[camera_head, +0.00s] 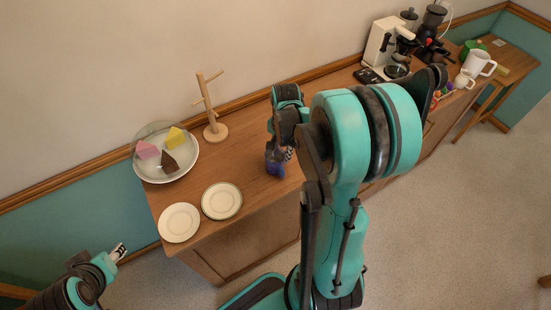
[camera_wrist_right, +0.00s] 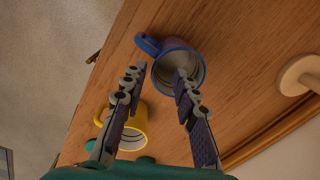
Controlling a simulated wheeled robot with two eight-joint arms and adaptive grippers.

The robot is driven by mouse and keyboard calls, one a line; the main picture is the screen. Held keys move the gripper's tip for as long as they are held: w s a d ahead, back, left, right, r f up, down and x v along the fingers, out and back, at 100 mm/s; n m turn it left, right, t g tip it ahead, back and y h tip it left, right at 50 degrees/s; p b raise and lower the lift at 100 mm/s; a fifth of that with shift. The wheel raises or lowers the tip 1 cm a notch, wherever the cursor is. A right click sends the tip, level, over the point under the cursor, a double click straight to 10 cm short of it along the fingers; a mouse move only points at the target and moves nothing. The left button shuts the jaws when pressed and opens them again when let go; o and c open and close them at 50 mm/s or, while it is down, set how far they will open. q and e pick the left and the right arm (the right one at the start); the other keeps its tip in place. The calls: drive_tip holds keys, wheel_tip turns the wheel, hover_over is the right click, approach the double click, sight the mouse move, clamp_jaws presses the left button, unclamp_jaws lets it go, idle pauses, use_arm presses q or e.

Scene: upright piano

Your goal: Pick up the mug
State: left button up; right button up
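A blue-rimmed mug (camera_wrist_right: 178,70) with a pale inside and a blue handle on its left shows ahead of my right gripper (camera_wrist_right: 164,75) in the right wrist view. The open fingers point at the mug, one toward each side of its rim; whether they touch it I cannot tell. In the head view a blue bit of the mug (camera_head: 275,170) shows below my right gripper (camera_head: 280,150). A yellow mug (camera_wrist_right: 134,127) stands by the left finger, partly hidden by it. My left gripper (camera_head: 118,252) is off the counter at lower left, too small to read.
On the wooden counter (camera_head: 240,165) stand a mug tree (camera_head: 214,110), a platter (camera_head: 185,173) with cake pieces, and two plates (camera_head: 179,223) (camera_head: 222,201). A coffee machine (camera_head: 380,42), a grinder (camera_head: 432,20) and a white pitcher (camera_head: 478,64) are at the far right. My right arm hides mid-counter.

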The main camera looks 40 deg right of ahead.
sight(282, 163)
drive_tip(key=f, duration=0.2)
drive_tip(key=f+b, duration=0.1)
drive_tip(key=f, duration=0.1)
drive_tip(key=f+b, duration=0.1)
drive_tip(key=f, duration=0.2)
drive_tip(key=shift+s+a+f, duration=0.1)
drive_tip(key=shift+s, duration=0.25)
clamp_jaws()
